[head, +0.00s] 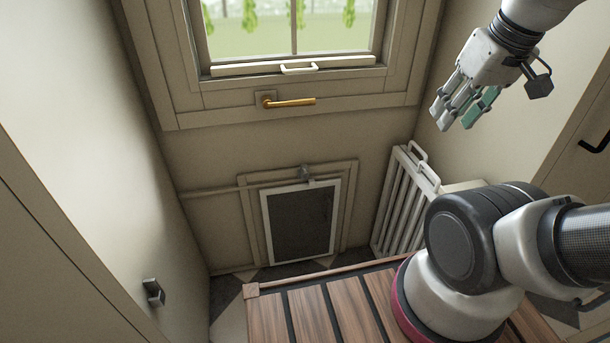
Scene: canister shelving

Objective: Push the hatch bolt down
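The hatch (300,222) is a dark panel in a white frame, low in the door below the window. The hatch bolt (304,172) is a small grey metal piece at the top edge of the hatch frame; its details are too small to make out. My gripper (462,115) hangs in the air at the upper right, well apart from the bolt, with its fingers pointing down and left. Its fingers look spread, with a green pad showing on the right one and nothing visible between them.
A brass door handle (290,102) is above the hatch, below the window's white pull (298,68). A white slatted rack (398,205) stands right of the hatch. A grey bracket (153,292) is on the left wall. A slatted wooden deck (320,310) lies in front.

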